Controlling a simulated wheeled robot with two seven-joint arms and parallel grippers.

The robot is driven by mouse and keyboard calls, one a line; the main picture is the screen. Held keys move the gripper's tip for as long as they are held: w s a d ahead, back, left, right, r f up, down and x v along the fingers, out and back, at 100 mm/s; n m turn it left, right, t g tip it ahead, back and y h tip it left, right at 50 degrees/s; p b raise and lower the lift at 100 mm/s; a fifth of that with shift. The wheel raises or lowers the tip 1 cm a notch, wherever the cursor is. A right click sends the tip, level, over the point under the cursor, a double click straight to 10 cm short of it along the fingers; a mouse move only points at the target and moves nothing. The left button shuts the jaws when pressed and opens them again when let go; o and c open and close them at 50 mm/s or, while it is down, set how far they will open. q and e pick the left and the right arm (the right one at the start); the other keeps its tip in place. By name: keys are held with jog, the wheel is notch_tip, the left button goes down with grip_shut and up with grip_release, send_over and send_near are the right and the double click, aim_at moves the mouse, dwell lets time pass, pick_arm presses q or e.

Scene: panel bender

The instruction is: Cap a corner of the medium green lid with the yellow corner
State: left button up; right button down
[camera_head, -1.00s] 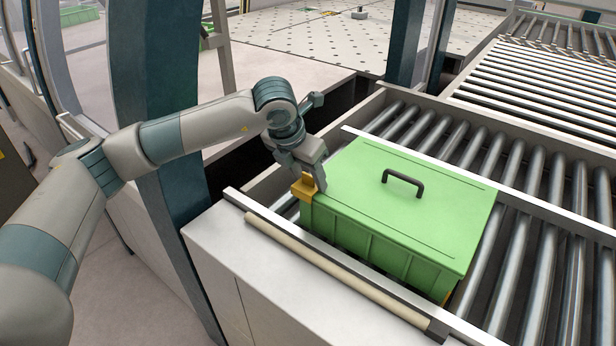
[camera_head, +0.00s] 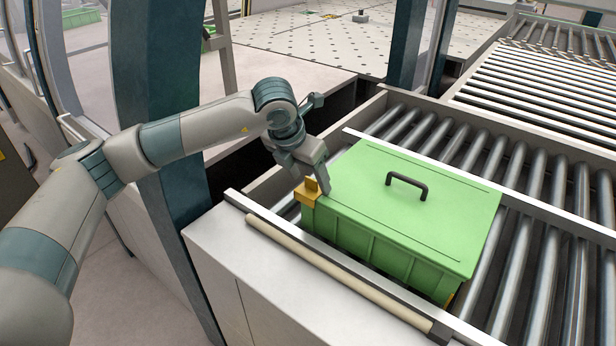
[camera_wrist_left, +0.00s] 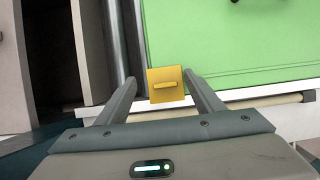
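The medium green lid (camera_head: 385,205), with a dark handle (camera_head: 407,184), covers a green box (camera_head: 370,245) on the roller conveyor. The yellow corner (camera_head: 304,193) sits at the lid's left corner in the head view. In the left wrist view the yellow corner (camera_wrist_left: 166,94) covers that corner, its raised tab facing the camera. My left gripper (camera_head: 318,186) is right at the yellow corner. In the wrist view its fingers (camera_wrist_left: 160,77) stand apart on either side of the tab, with gaps visible. Whether the cap is fully seated is hard to tell. My right gripper is not in view.
A pale side rail (camera_head: 340,268) runs along the near side of the box. Bare metal rollers (camera_head: 545,225) lie to its right. A dark blue post (camera_head: 165,150) stands behind my left arm. A perforated table (camera_head: 310,40) is at the back.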

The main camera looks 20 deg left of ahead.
pick_arm(q)
jog(key=shift+s+d+f, duration=0.2)
jog(key=shift+s+f, duration=0.1)
jog(key=shift+f, duration=0.2)
jog(key=shift+s+r+b, duration=0.1)
jog(key=shift+r+b, duration=0.35)
jog(key=shift+r, duration=0.3)
jog(key=b+v, duration=0.4)
jog(key=v, duration=1.2)
jog(key=shift+a+r+b, duration=0.3)
jog(key=shift+r+b, duration=0.05)
jog(key=shift+b, duration=0.05)
jog(key=shift+r, duration=0.1)
